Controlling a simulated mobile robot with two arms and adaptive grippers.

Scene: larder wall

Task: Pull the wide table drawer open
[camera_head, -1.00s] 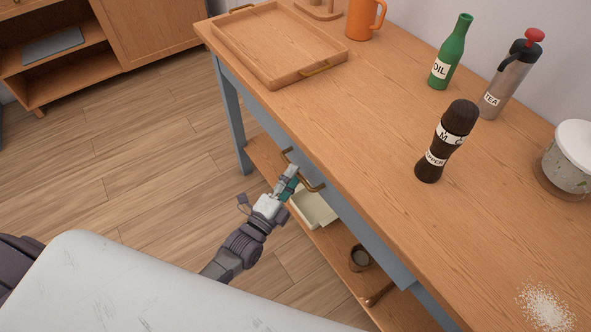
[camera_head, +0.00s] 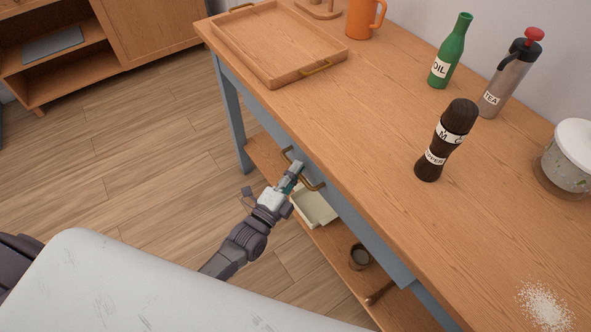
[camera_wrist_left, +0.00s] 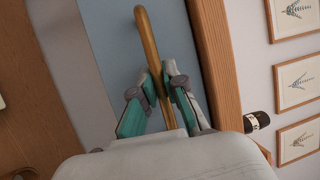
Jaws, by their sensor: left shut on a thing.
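The wide table drawer shows its blue-grey front (camera_head: 352,222) under the table's wooden top (camera_head: 385,125), and it looks shut. Its brass handle (camera_head: 314,186) is a long bar on that front. My left gripper (camera_head: 297,172) is at the handle. In the left wrist view the two teal-padded fingers (camera_wrist_left: 161,92) are closed around the brass handle (camera_wrist_left: 146,35), which passes between them. The drawer front (camera_wrist_left: 110,50) stands behind the handle there. My right gripper is not in view.
A wooden tray (camera_head: 262,77), an orange mug (camera_head: 362,18), a green oil bottle (camera_head: 447,55), a tea flask (camera_head: 503,85) and a dark pepper mill (camera_head: 433,160) stand on the table. A cream bin (camera_head: 316,209) sits on the lower shelf. The floor (camera_head: 130,130) beside the table is clear.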

